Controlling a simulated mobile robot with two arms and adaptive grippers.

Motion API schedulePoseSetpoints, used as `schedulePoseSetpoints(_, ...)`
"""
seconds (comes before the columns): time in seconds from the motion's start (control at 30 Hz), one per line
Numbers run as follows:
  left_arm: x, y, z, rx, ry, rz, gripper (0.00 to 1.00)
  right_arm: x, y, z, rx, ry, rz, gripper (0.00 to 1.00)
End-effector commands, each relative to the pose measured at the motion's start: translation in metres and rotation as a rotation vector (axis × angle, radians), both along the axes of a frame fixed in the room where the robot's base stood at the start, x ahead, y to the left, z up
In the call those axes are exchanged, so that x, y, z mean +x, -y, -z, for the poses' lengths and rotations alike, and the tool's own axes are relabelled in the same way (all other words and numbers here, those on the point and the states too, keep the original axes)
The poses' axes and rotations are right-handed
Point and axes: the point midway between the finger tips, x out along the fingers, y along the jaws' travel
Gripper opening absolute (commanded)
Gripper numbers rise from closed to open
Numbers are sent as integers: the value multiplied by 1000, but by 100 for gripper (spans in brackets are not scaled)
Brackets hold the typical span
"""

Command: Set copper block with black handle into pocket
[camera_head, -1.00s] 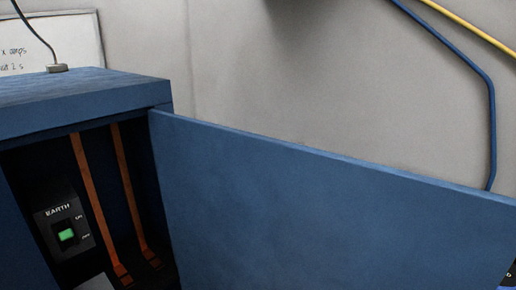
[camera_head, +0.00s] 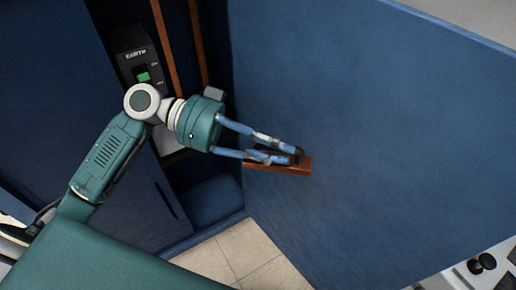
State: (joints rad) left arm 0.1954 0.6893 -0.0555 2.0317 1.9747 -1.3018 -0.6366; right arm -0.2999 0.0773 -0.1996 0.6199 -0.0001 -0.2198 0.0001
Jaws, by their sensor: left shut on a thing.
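My left gripper (camera_head: 279,153) is shut on a copper block (camera_head: 296,167), a reddish-brown bar held in front of the open blue door. A dark part at the fingertips looks like the block's black handle (camera_head: 294,151), partly hidden by the fingers. The block appears roughly level, with its right end sticking out past the fingertips. I cannot tell whether it touches the door. No pocket can be made out clearly; the arm and gripper hide part of the cabinet's inside. My right gripper is not in view.
The blue cabinet (camera_head: 70,90) stands open, its door (camera_head: 390,130) filling the right. Inside are a black EARTH switch (camera_head: 131,60) with a green button and orange-brown vertical strips (camera_head: 165,45). Tiled floor (camera_head: 240,250) shows below. A black knob (camera_head: 482,263) on a pale surface is lower right.

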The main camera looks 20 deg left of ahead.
Motion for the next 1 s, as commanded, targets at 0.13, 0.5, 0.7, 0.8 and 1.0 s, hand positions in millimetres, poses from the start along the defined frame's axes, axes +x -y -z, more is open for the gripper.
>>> schedulePoseSetpoints(0.13, 2, 16, -11, -6, 5, 81, 0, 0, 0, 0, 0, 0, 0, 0)
schedulePoseSetpoints(0.5, 7, 32, -11, -5, 2, 190, 0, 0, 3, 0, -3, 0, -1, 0)
schedulePoseSetpoints(0.7, 20, 46, 5, -6, 1, 321, 0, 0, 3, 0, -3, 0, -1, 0)
schedulePoseSetpoints(0.8, 27, 53, 14, -6, 2, 390, 0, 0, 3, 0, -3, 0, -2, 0)
schedulePoseSetpoints(1.0, 37, 62, 27, -5, 3, 491, 0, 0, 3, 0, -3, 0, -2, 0)
